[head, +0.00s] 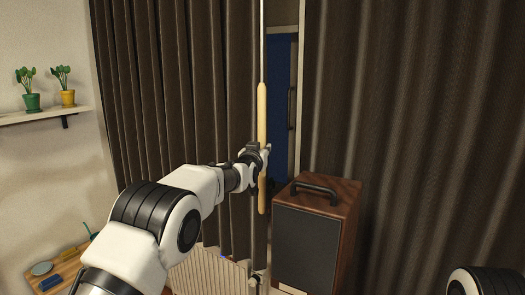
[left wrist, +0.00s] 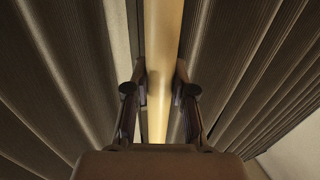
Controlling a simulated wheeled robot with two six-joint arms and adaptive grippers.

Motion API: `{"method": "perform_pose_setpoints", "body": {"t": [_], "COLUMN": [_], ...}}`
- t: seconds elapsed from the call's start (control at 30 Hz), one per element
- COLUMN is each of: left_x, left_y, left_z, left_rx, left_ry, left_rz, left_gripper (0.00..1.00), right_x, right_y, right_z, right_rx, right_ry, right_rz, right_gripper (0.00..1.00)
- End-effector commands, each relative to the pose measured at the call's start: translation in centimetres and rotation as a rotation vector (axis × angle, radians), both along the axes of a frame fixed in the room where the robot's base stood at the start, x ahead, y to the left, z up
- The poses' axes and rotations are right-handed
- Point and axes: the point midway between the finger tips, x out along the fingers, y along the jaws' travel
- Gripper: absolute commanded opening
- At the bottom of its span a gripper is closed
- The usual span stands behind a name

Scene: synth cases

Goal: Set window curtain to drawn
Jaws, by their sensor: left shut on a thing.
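The window curtain hangs as two dark brown panels, a left panel (head: 170,90) and a right panel (head: 420,120). A narrow gap between them shows a blue surface (head: 283,110) behind. A draw wand with a pale wooden handle (head: 262,110) hangs at the left panel's inner edge. My left gripper (head: 262,160) is shut on the wooden handle, at about its middle. In the left wrist view the handle (left wrist: 160,50) runs between the two fingers of the gripper (left wrist: 160,88), with curtain folds on both sides. The right gripper is not in view.
A wooden speaker-like box (head: 310,235) with a black handle stands in front of the gap. A ribbed radiator (head: 205,272) is low behind my left arm. A shelf (head: 40,116) with two potted plants is at left, above a wooden surface (head: 70,270) with small items.

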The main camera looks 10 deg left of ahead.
Motion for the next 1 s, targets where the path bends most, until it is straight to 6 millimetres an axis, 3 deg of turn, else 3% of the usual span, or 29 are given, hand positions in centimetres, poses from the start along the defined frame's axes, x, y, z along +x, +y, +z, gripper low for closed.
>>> {"method": "perform_pose_setpoints", "body": {"t": [0.33, 0.37, 0.43, 0.8, 1.0], "left_x": [0.0, 0.0, 0.0, -0.2, -2.2], "left_y": [-0.1, -0.1, -0.1, 0.0, 0.1], "left_z": [0.5, 0.5, 0.5, 0.2, 0.2], "left_rx": [-0.001, -0.001, -0.001, 0.000, 0.002], "left_ry": [-0.009, -0.009, -0.009, -0.003, -0.001], "left_rz": [-0.001, -0.001, 0.000, 0.000, 0.000], "left_gripper": [0.00, 0.28, 0.51, 0.51, 0.51], "right_x": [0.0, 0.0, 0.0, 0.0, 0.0], "right_y": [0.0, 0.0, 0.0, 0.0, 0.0], "right_z": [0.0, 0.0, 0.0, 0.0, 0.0], "right_rx": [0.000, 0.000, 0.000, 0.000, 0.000], "right_ry": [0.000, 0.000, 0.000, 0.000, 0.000], "right_rz": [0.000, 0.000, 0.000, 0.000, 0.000], "right_gripper": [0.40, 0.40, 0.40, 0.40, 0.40]}}
